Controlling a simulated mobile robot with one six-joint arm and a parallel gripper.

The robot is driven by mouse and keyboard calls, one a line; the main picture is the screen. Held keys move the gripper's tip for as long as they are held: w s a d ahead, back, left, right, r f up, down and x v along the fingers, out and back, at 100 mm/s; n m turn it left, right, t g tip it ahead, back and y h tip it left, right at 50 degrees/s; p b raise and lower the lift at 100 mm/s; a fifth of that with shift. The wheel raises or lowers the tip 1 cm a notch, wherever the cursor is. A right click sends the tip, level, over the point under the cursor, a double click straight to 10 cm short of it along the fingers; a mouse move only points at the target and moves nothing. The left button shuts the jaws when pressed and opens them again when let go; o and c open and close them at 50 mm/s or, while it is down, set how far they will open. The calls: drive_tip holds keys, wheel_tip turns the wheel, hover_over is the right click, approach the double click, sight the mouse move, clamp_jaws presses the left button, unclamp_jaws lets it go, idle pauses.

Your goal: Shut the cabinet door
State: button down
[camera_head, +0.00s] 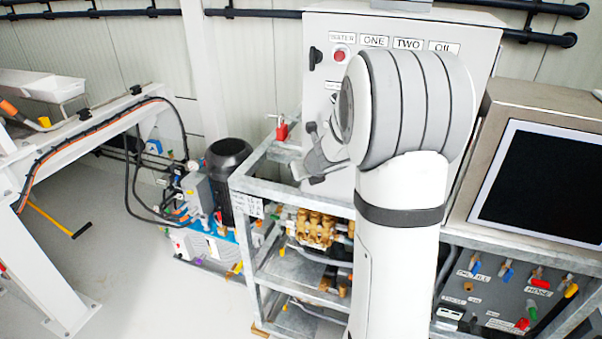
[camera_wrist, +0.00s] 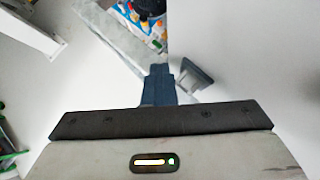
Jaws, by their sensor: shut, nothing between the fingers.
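The white cabinet (camera_head: 405,22) stands at the back, behind my arm. Its front carries labels reading WATER, ONE, TWO and Off, a red button and a black handle (camera_head: 315,58) at the upper left. My arm hides much of the front, and I cannot tell how far the door stands open. My gripper (camera_head: 312,155) is at the left lower side of the cabinet front. In the wrist view the gripper fingers (camera_wrist: 157,82) are shut and empty. A pale flat surface fills the right of that view, with a small grey fitting (camera_wrist: 192,78) beside the fingers.
A galvanized frame (camera_head: 262,180) with brass pump parts (camera_head: 315,228) stands below the cabinet. A red padlock (camera_head: 282,130) is near my gripper. A dark screen (camera_head: 545,180) is at the right. A motor (camera_head: 230,165) and a white beam (camera_head: 85,135) are at the left.

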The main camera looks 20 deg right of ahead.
drive_tip(key=shift+w+d+r, duration=0.15)
drive_tip(key=shift+d+r, duration=0.1)
drive_tip(key=shift+r, duration=0.05)
drive_tip(key=s+a+r+n+g+y+p, duration=0.1)
drive_tip(key=s+a+r+n, duration=0.2)
drive_tip(key=s+a+n, duration=0.3)
drive_tip(key=s+a+r+n+y+p, duration=0.1)
drive_tip(key=s+a+r+n, duration=0.3)
drive_tip(key=s+a, duration=0.35)
drive_tip(key=s+d+f+n+g+h+b, duration=0.1)
drive_tip(key=s+f+n+g+b, duration=0.1)
drive_tip(key=s+n, duration=0.8)
drive_tip(key=s+f+n+g+h+b, duration=0.1)
drive_tip(key=s+f+n+g+b, duration=0.1)
drive_tip(key=s+n, duration=0.8)
drive_tip(key=f+n+b, duration=0.1)
drive_tip(key=n, duration=0.4)
drive_tip(key=shift+d+g+h, duration=0.3)
drive_tip(key=shift+d+h, duration=0.05)
drive_tip(key=shift+h, duration=0.05)
